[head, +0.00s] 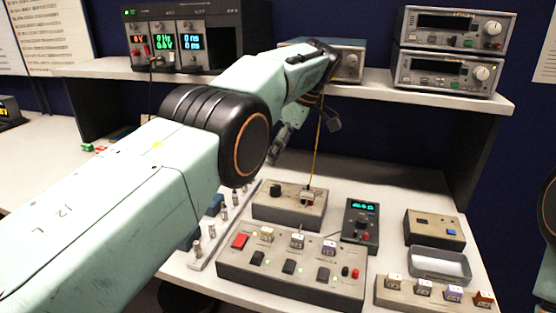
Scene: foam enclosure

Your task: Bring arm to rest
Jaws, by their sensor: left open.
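My left arm reaches in from the left across the workbench (440,190). Its forearm ends in front of the shelf. My left gripper (308,132) hangs below the wrist, open, with its fingers spread apart above the bench. I see nothing between the fingers. A thin yellow line runs from near the wrist down to a small connector on a beige box (272,204); I cannot tell whether it is attached to the gripper. Only a dark, orange-ringed joint of my right arm shows at the right edge; its gripper is out of view.
A shelf (430,92) carries stacked instruments (445,73) and a display unit (185,52). On the bench are a control panel (285,283), a small meter (360,222), a grey tray (413,263) and a row of labelled blocks (430,295). Bare bench lies behind the meter.

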